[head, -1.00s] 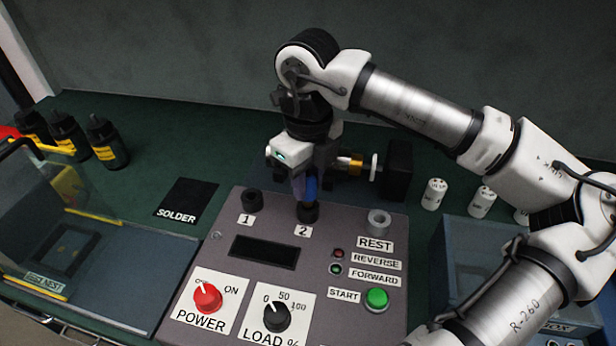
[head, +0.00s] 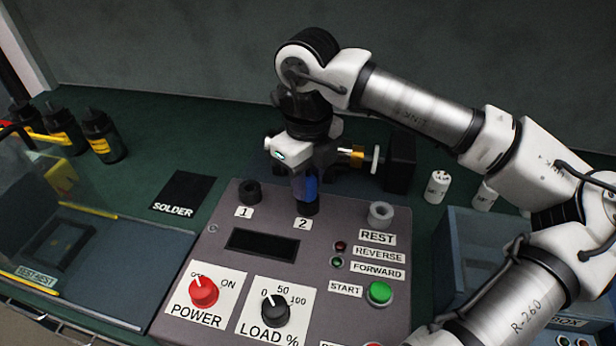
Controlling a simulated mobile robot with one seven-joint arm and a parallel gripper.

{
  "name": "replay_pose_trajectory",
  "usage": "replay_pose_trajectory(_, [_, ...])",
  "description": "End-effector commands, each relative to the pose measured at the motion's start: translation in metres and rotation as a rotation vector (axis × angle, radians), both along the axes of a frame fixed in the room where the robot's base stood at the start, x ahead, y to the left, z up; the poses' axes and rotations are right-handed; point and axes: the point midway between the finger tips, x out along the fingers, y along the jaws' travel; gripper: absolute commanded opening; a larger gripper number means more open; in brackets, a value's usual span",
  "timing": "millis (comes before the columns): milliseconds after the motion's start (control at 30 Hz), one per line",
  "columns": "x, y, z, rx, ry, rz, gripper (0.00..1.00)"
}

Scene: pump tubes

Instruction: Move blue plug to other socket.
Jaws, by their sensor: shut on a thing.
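The blue plug (head: 310,188) stands upright at socket 2 (head: 307,208) on the grey control panel (head: 225,215). My gripper (head: 304,178) reaches down from above and is shut on the plug. The gripper body hides the plug's upper part, and I cannot tell how deep the plug sits in the socket. Socket 1 (head: 250,191), a black ring to the left, is empty. The REST holder (head: 380,215), a pale ring to the right, is also empty.
A motor with a brass coupling (head: 351,154) stands just behind my gripper. Black bottles (head: 103,137) stand at the far left, near a clear-walled test nest (head: 130,262). White cylinders (head: 437,187) and a blue-grey box (head: 470,235) are at the right. Knobs and buttons occupy the panel front.

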Motion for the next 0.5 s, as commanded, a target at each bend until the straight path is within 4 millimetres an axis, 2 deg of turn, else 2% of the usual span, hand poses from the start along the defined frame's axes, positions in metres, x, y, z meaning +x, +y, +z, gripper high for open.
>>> replay_pose_trajectory(200, [0.0001, -0.0001, -0.0064, 0.0, 0.0, 0.0, 0.0])
replay_pose_trajectory(233, [0.0001, -0.0001, -0.0049, 0.0, 0.0, 0.0, 0.32])
replay_pose_trajectory(400, [0.0, 0.0, -0.0046, 0.0, 0.0, 0.0, 0.53])
replay_pose_trajectory(500, [0.0, 0.0, -0.0046, 0.0, 0.0, 0.0, 0.53])
